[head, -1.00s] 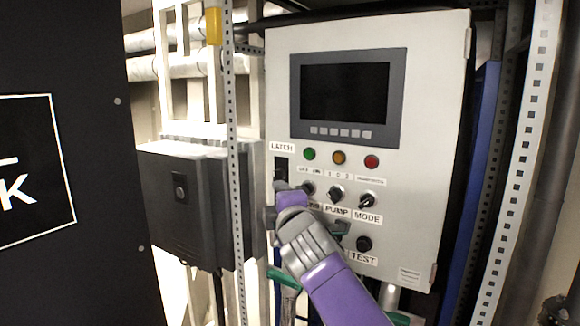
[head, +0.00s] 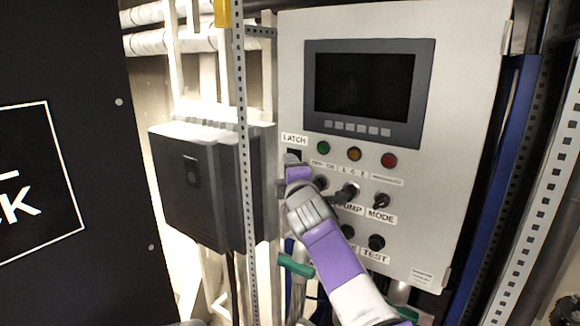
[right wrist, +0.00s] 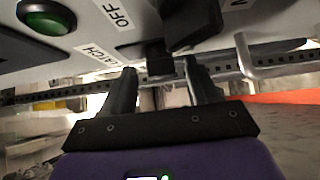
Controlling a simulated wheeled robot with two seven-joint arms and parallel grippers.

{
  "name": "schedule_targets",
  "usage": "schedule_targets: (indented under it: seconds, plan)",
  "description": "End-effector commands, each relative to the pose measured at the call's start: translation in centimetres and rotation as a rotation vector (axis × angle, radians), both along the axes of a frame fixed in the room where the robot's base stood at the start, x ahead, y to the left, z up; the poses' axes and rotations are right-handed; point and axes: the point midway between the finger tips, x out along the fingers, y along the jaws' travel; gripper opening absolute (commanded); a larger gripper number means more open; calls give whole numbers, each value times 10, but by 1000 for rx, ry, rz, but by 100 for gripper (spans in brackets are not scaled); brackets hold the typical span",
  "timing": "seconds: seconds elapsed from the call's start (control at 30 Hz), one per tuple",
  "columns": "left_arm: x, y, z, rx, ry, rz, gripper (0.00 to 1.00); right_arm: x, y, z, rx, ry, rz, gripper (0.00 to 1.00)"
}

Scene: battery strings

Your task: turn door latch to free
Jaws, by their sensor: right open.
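The grey control panel (head: 460,150) carries a black latch (head: 294,154) under a LATCH label (head: 293,140) near its left edge. My right gripper (head: 287,172) is at the latch and hides its lower part in the head view. In the right wrist view my right gripper (right wrist: 161,76) is open, with its two fingers on either side of the small dark latch handle (right wrist: 160,66). I cannot tell whether the fingers touch it. My left gripper is not in view.
Close beside the latch are a black knob (right wrist: 190,22) and a green button (right wrist: 47,17). More knobs, such as the MODE knob (head: 381,201), lie to the right. A perforated upright (head: 243,130) and a dark box (head: 190,185) stand to the left.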

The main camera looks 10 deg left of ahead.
Motion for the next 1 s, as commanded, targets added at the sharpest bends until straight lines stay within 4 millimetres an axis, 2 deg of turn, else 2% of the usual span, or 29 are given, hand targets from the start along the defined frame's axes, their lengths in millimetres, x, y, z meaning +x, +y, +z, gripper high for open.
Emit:
schedule_targets:
  seconds: [0.3, 0.67, 0.87, 1.0]
  plan:
    - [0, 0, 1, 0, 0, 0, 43, 2, 1, -1, 0, 1, 0, 58]
    - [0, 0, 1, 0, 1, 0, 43, 2, 1, -1, 0, 1, 0, 4]
    - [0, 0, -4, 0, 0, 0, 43, 2, 1, -3, 12, -3, -1, 4]
    - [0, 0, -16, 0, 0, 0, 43, 2, 1, -5, 51, -18, -1, 4]
